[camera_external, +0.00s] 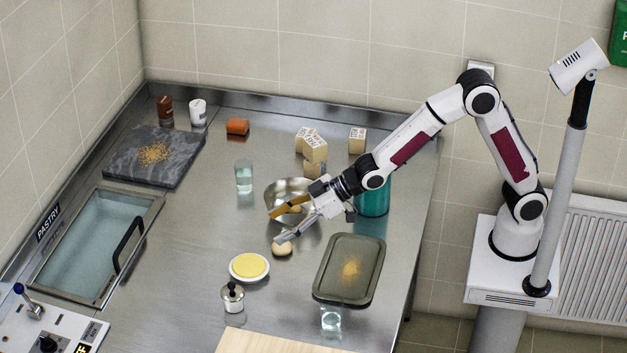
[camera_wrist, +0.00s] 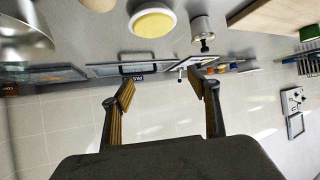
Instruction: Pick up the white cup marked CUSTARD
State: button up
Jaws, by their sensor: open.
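A small white cup (camera_external: 198,112) with dark marks stands upright at the back left of the steel counter; its lettering is too small to read. A brown cup (camera_external: 166,110) stands to its left. My gripper (camera_external: 273,227) is open and empty, its fingers apart over the middle of the counter, well to the right of and nearer the camera than the white cup. In the wrist view my gripper (camera_wrist: 163,92) shows both fingers spread with nothing between them. I cannot make out the white cup in the wrist view.
A metal bowl (camera_external: 285,190) lies beneath my gripper. A glass (camera_external: 244,177) stands between it and the white cup. A dark slab (camera_external: 128,168) lies before the cups, and an orange-brown pot (camera_external: 237,126) lies to their right. A yellow-filled dish (camera_external: 236,274) sits nearer the camera.

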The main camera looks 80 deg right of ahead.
aim_at(243, 291)
jog(key=w+a+f+y, duration=0.1)
jog(key=a+f, duration=0.2)
jog(key=a, duration=0.1)
jog(key=a+f+n+y, duration=0.1)
jog(key=a+f, duration=0.2)
jog(key=a, duration=0.1)
jog(key=w+a+f+y, duration=0.1)
jog(key=a+f, duration=0.2)
jog(key=a, duration=0.1)
jog(key=shift+w+a+f+n, duration=0.3)
jog(key=shift+a+f+n, duration=0.1)
jog(key=shift+x, duration=1.3)
jog(key=shift+w, duration=0.1)
jog(key=shift+x, duration=2.45)
jog(key=shift+w+r, duration=0.1)
jog(key=shift+t, duration=0.3)
jog(key=c, duration=1.6)
